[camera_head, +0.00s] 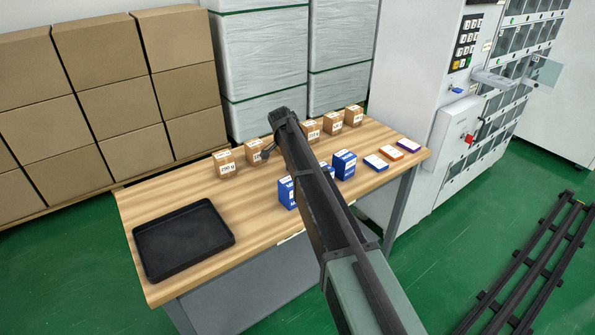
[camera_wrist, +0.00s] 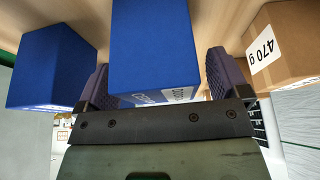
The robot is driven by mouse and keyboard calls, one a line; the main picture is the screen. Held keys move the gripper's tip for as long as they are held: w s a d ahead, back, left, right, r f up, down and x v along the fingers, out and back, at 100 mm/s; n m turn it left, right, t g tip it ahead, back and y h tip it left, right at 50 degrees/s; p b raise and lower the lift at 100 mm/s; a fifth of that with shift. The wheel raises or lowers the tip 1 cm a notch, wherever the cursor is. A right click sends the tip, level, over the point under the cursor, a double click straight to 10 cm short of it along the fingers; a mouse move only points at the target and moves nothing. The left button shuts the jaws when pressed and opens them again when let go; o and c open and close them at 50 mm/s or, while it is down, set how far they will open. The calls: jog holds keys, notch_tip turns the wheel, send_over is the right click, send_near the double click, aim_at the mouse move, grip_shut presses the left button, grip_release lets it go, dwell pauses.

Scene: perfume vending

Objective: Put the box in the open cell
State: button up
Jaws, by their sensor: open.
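In the head view, blue boxes (camera_head: 344,164) stand on the wooden table, one (camera_head: 287,192) partly behind my arm. In the wrist view, a blue box (camera_wrist: 152,45) lies between the two fingers of my gripper (camera_wrist: 160,82). The fingers are open, one on each side of it; I cannot tell whether they touch it. Another blue box (camera_wrist: 48,68) is to the left and a brown box (camera_wrist: 288,48) marked 470 g to the right. In the head view my arm hides most of the gripper. A cell door (camera_head: 543,72) stands open on the grey cabinet.
Several brown weight-marked boxes (camera_head: 223,164) stand along the table's back. Flat small packs (camera_head: 376,162) lie at its right end, a black tray (camera_head: 183,240) at its left. Cartons (camera_head: 98,90) are stacked behind. A dark rail (camera_head: 530,265) runs along the green floor.

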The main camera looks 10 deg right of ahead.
jog(key=shift+d+f, duration=0.1)
jog(key=shift+f, duration=0.2)
jog(key=shift+c, duration=0.2)
jog(key=c, duration=1.1)
jog(key=shift+r+p, duration=0.15)
jog(key=shift+p, duration=0.2)
notch_tip(320, 180, up, 20)
jog(key=p, duration=1.9)
jog(key=shift+f, duration=0.25)
